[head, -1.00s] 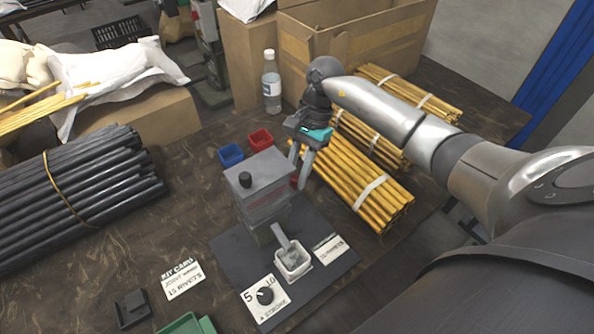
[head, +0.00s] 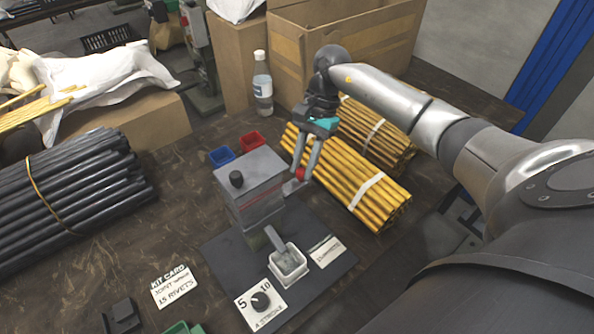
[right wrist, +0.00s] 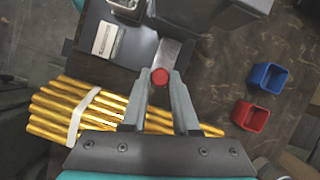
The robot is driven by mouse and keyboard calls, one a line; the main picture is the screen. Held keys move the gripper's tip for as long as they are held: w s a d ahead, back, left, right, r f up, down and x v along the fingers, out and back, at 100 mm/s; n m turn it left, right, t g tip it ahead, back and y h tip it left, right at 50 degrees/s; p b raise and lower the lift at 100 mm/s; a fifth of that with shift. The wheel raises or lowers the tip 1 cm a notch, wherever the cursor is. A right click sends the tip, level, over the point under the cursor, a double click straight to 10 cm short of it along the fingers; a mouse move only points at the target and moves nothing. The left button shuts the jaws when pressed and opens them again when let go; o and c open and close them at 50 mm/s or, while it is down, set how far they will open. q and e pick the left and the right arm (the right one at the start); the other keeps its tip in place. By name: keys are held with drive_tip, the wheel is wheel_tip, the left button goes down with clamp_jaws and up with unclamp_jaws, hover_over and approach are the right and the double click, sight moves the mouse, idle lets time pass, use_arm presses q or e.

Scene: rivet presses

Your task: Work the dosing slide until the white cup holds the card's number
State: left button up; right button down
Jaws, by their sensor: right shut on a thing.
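The grey dispenser box (head: 250,182) with a black knob on its lid stands on a dark mat. The dosing slide (head: 292,187) sticks out of its right side and ends in a red knob (right wrist: 160,77). My right gripper (head: 301,176) is shut on that red knob; the right wrist view shows it between the fingertips. The white cup (head: 290,278) stands below the grey chute (head: 278,243); its contents are too small to count. The kit card (head: 175,287) reads 15 rivets. A dial (head: 260,301) is marked 5 and 10, a stroke; its pointer is unclear. My left gripper is out of view.
Blue (head: 221,157) and red (head: 251,141) bins stand behind the dispenser. Bundled yellow rods (head: 352,180) lie close to the right of my gripper. A bottle (head: 262,83) and cardboard box (head: 340,40) stand at the back; black rods (head: 70,200) lie left.

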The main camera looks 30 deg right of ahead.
drive_tip(key=shift+d, duration=0.3)
drive_tip(key=c, duration=1)
unclamp_jaws()
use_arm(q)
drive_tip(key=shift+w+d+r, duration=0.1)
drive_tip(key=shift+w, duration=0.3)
use_arm(e)
drive_tip(key=o, duration=0.3)
drive_tip(key=shift+o, duration=0.2)
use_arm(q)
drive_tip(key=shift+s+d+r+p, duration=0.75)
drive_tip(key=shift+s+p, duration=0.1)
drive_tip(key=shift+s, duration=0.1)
use_arm(e)
drive_tip(key=v, duration=1.5)
drive_tip(key=shift+r, duration=0.15)
drive_tip(key=shift+w+a, duration=0.1)
